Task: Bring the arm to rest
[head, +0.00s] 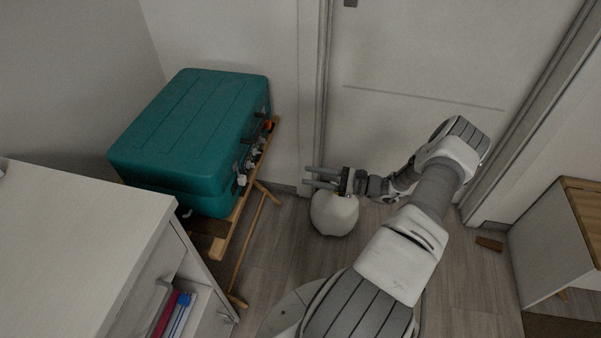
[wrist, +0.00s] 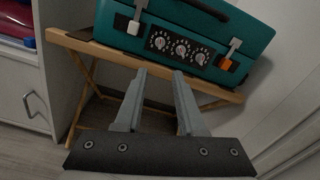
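My gripper (head: 322,179) is at the end of my bent arm, in the middle of the head view, with its fingers pointing left. In the wrist view my gripper (wrist: 160,85) shows two grey fingers spread apart with nothing between them. The gripper is open and empty. It hangs in free air in front of a wooden stand and a teal case and appears to touch neither.
The teal case (head: 195,125), with knobs and latches, lies on a folding wooden stand (head: 247,210). A white cubby shelf (head: 75,245) with books (head: 178,314) is at left. A white door (head: 420,75) is behind my arm. A white cabinet (head: 545,245) stands at right.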

